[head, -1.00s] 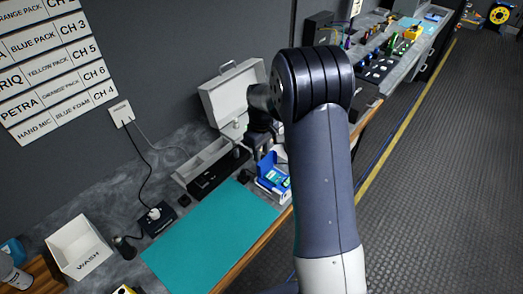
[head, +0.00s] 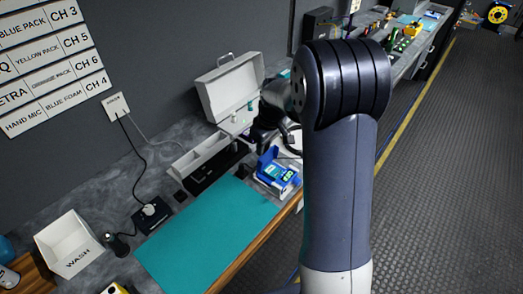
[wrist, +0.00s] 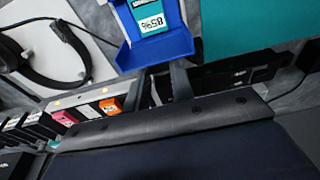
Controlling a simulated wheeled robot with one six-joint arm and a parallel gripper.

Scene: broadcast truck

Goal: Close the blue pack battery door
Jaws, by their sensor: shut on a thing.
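The blue pack (head: 275,171) stands on the bench at the right end of the teal mat, partly cut off by my arm. In the wrist view its blue tray-like part (wrist: 160,52) shows at the top, with a teal battery (wrist: 158,18) labelled "85%" inside. The battery door looks open, its edge toward my gripper. My gripper (wrist: 166,80) has its fingers close together at this edge, shut on what looks like the door; the exact contact is hard to see. In the head view the gripper is mostly hidden behind my arm, beyond the pack.
The teal mat (head: 205,235) is clear. An open white case (head: 230,90), a grey divided tray (head: 200,155) and headphones (wrist: 40,65) are close by. Pink and orange packs sit in a rack (wrist: 85,105). A white WASH bin (head: 68,243) stands at left.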

